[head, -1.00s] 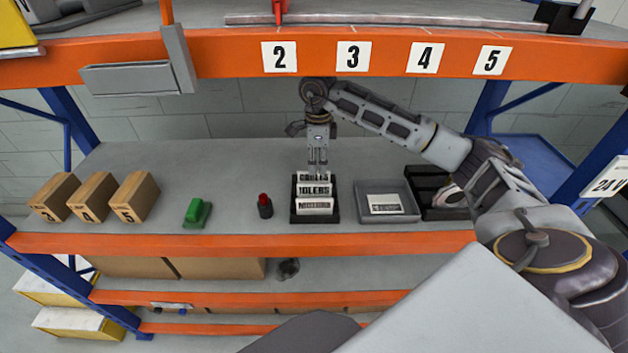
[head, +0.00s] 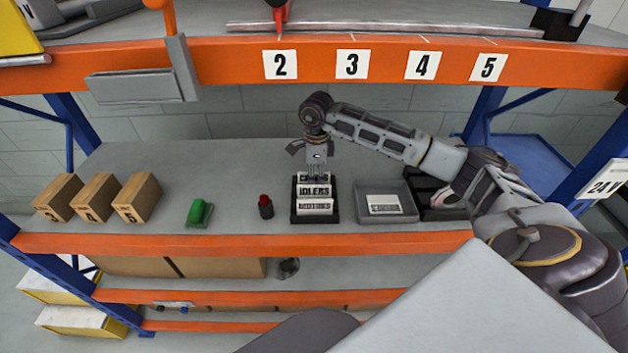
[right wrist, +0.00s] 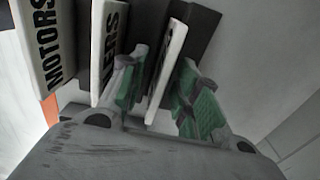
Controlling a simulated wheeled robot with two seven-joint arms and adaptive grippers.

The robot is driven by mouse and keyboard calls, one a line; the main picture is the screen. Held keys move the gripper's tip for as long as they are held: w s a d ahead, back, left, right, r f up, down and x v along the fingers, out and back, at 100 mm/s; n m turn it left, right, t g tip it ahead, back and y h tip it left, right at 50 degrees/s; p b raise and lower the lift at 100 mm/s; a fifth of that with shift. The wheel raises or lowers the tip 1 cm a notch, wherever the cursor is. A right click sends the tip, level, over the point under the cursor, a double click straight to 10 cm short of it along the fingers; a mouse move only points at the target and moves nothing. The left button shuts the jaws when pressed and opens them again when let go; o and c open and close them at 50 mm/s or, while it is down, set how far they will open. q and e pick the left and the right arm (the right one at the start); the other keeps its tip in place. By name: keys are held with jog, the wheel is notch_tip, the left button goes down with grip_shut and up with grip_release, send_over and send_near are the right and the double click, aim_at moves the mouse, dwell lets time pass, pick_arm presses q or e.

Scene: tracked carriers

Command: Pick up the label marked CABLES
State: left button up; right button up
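The CABLES label (head: 305,180) is the rearmost white plate in a black rack (head: 294,213), behind the IDLERS label (head: 314,191) and the MOTORS label (head: 316,205). Its lettering is partly hidden by my right gripper (head: 316,172), which reaches down over it from behind. In the right wrist view, my right gripper's green-padded fingers (right wrist: 160,95) stand apart, one on each side of the white CABLES plate (right wrist: 168,55). Gaps seem to remain between pads and plate. The IDLERS plate (right wrist: 107,50) is close beside one finger. My left gripper is not in view.
A grey tray (head: 384,219) with a white label (head: 383,204) stands right of the rack, then a black tray (head: 430,213). A red-topped black object (head: 265,207) and a green object (head: 199,212) stand left. The numbered orange beam (head: 380,60) runs overhead.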

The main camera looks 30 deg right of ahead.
jog(key=shift+c, duration=0.2)
grip_shut()
jog(key=shift+r, duration=0.1)
dwell(0.4)
jog(key=shift+r+b, duration=0.8)
jog(key=shift+r, duration=4.1)
